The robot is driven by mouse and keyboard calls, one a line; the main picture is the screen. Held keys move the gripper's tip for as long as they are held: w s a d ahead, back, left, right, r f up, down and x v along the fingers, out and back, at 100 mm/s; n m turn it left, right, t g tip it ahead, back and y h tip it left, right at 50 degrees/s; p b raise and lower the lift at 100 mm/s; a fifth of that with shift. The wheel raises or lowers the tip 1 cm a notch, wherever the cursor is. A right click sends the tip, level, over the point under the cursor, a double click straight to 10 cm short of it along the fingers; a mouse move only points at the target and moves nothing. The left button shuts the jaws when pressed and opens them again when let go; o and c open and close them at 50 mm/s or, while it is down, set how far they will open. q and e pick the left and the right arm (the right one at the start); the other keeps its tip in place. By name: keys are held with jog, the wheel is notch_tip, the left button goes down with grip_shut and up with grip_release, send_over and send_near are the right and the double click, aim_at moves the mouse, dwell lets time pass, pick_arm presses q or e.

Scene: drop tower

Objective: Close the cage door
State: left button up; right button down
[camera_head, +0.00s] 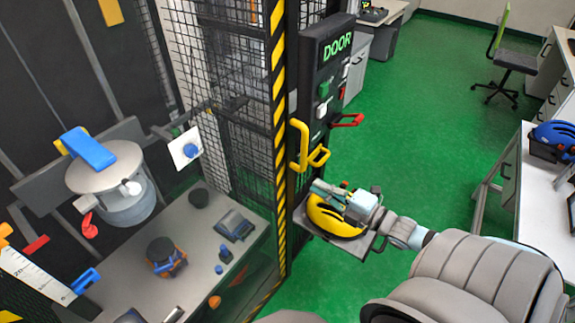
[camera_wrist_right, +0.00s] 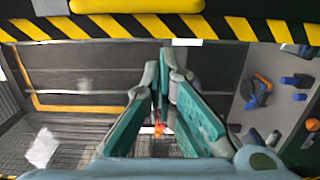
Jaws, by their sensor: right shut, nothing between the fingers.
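The cage has black mesh walls (camera_head: 238,150) and a yellow-and-black striped post (camera_head: 279,150). A yellow upright handle (camera_head: 299,146) sits beside this post. I cannot tell which panel is the door or how far it stands open. My right gripper (camera_head: 318,187) is shut and empty, below the handle and apart from it, over a yellow helmet (camera_head: 335,219). In the right wrist view the closed fingers (camera_wrist_right: 165,62) point toward a striped bar (camera_wrist_right: 110,26), with a yellow bar (camera_wrist_right: 137,5) beyond it. My left gripper is not in view.
A black control panel (camera_head: 326,75) with a green lit DOOR sign stands right of the post, with a red lever (camera_head: 346,120). The helmet lies on a small shelf (camera_head: 359,245). Inside the cage is a grey table (camera_head: 128,232).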

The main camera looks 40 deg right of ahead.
jog(key=b, duration=0.7)
send_near(280, 163)
jog(key=w, duration=0.3)
jog(key=w+a+f, duration=0.1)
jog(key=shift+w+f, duration=0.1)
jog(key=shift+w, duration=0.15)
jog(key=shift+w+a+r, duration=0.2)
jog(key=shift+w+r, duration=0.2)
jog(key=shift+w, duration=0.2)
pick_arm(q)
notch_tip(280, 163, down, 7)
jog(key=shift+p, duration=0.3)
pick_arm(e)
jog(key=shift+w+a+r, duration=0.1)
jog(key=shift+w+r, duration=0.05)
jog(key=shift+w, duration=0.4)
